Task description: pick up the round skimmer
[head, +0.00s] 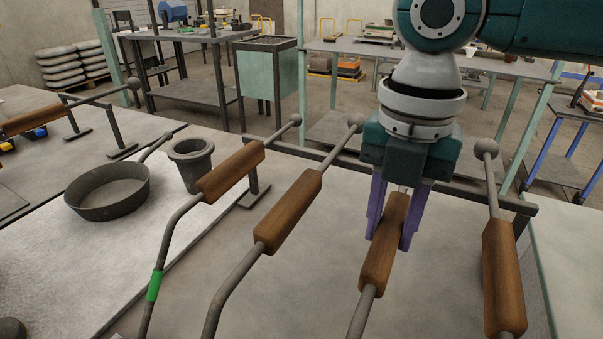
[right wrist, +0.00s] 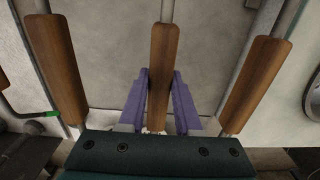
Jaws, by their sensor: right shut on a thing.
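Several long-handled tools with wooden grips lean on a dark rail in the head view; their heads are out of view, so I cannot tell by shape which is the round skimmer. My right gripper (head: 388,243) is shut on the wooden handle (head: 380,268) of one of them, with a purple finger on each side. In the right wrist view the same handle (right wrist: 164,55) runs between the fingertips (right wrist: 160,76). It still lies in line with its neighbours. My left gripper is not in view.
Neighbouring wooden handles stand close on the left (head: 288,212) and right (head: 502,280). The rail (head: 335,160) runs behind. A dark pan (head: 108,208) and a grey pot (head: 191,178) sit on the table to the left. Benches stand farther back.

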